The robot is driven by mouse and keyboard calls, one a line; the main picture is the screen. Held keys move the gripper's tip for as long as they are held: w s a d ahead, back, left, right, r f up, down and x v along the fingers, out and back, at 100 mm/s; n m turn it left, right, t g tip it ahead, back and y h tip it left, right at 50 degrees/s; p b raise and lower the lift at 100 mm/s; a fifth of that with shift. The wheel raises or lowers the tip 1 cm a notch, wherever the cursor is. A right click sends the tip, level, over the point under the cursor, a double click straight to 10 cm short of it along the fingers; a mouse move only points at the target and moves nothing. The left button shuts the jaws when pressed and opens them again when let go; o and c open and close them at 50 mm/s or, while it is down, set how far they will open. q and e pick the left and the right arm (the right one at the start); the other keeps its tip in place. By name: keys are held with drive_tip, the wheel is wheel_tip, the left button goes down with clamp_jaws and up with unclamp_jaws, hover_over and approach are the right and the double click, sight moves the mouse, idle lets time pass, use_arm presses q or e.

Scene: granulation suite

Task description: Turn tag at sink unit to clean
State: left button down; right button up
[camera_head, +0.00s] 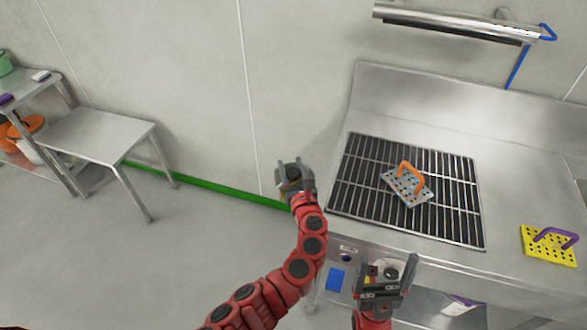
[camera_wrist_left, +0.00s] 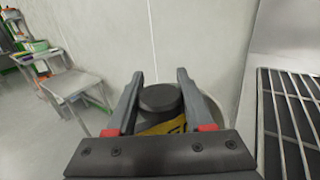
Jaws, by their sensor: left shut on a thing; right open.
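My left gripper (camera_head: 295,178) is at the left end of the steel sink unit (camera_head: 530,180), in front of the wall. It is shut on a dark round-topped thing (camera_wrist_left: 160,98), which sits between the fingers in the left wrist view. A yellow piece with dark marks (camera_wrist_left: 165,127) shows just below that top; I cannot tell whether it is the tag, nor read it. My right gripper (camera_head: 388,275) is open in front of the unit's front panel. A blue plate (camera_head: 336,280) and a small pale label (camera_head: 348,249) are on that panel.
A black grate (camera_head: 350,190) lies in the unit's top, with a grey perforated plate with an orange handle (camera_head: 407,188) on it. A yellow perforated plate with a purple handle (camera_head: 549,247) lies at right. A steel bench (camera_head: 97,135) stands at left; open floor lies between.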

use_arm(q)
drive_tip(key=shift+a+f+n+g+y+b, duration=0.1)
drive_tip(key=shift+f+n+g+y+b, duration=0.1)
drive_tip(key=shift+n+y+b, duration=0.3)
drive_tip(key=shift+f+n+g+y+b, duration=0.1)
drive_tip(key=shift+n+g+y, duration=0.15)
drive_tip(key=shift+y, duration=0.45)
drive_tip(key=shift+s+a+r+n+g+y+b, duration=0.15)
drive_tip(key=shift+n+g+y+b, duration=0.25)
drive_tip(key=shift+n+y+b, duration=0.25)
drive_tip(key=shift+s+a+r+n+g+y+b, duration=0.15)
drive_tip(key=shift+n+g+y+b, duration=0.2)
drive_tip(key=shift+y, duration=0.4)
drive_tip(key=shift+w, duration=0.1)
drive_tip(key=shift+c, duration=1.4)
unclamp_jaws()
